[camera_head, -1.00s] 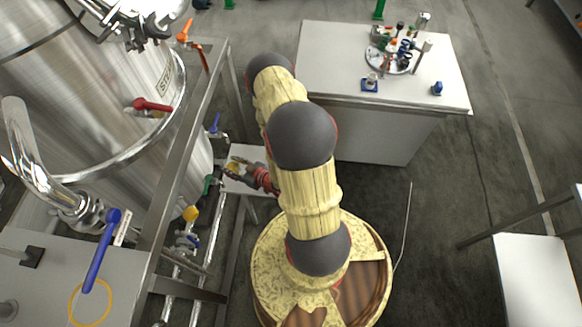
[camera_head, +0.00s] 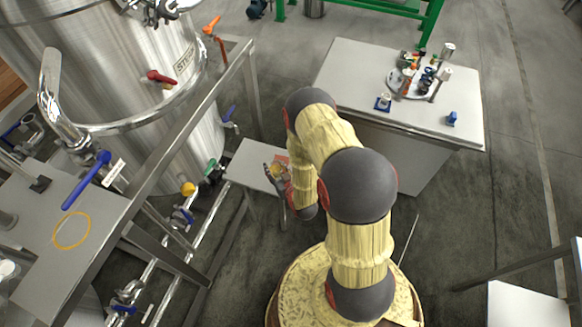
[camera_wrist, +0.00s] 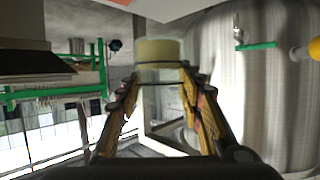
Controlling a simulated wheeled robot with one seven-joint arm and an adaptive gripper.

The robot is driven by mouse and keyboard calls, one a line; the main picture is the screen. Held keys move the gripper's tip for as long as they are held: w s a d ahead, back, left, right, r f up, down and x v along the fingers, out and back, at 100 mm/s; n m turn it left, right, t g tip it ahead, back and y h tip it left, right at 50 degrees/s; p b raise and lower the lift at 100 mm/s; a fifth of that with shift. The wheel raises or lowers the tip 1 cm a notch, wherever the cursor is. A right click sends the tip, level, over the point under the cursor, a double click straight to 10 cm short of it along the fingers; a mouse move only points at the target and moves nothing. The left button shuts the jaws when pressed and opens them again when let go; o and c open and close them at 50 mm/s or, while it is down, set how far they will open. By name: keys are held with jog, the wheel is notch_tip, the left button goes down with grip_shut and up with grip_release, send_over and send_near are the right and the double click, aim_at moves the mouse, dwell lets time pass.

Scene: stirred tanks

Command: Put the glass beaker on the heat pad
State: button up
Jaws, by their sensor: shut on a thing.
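A glass beaker (camera_wrist: 158,51) with a yellowish band sits between the fingers of my gripper (camera_wrist: 162,82) in the wrist view. My gripper is shut on it. In the head view my gripper (camera_head: 273,172) is small and partly blurred into the arm, over or beside a low white table; I cannot tell whether the beaker touches that table.
The low white table (camera_head: 243,164) stands beside the steel tank (camera_head: 110,75) with its pipes and valves. The white bench (camera_head: 350,65) also holds a round stand (camera_head: 410,85) with several parts and a blue item (camera_head: 451,118). Its left part is clear.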

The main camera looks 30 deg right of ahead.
jog(key=shift+w+d+f, duration=0.1)
jog(key=shift+d+f, duration=0.05)
jog(key=shift+d, duration=0.25)
jog(key=w+d+f+b, duration=0.1)
jog(key=w+d+f, duration=0.1)
jog(key=w+f, duration=0.1)
jog(key=w+d+f+b, duration=0.2)
jog(key=w+d+f, duration=0.1)
jog(key=w, duration=0.1)
jog(key=w+d+f+b, duration=0.1)
jog(key=w+d+f, duration=0.1)
jog(key=w+f, duration=0.1)
jog(key=shift+w+d, duration=0.15)
jog(key=shift+w, duration=0.1)
jog(key=shift+w+d+f+b, duration=0.25)
jog(key=shift+w+f+b, duration=0.1)
jog(key=shift+f, duration=0.1)
jog(key=shift+f+b, duration=0.65)
jog(key=shift+f, duration=0.85)
jog(key=shift+f, duration=0.15)
jog(key=o, duration=1.3)
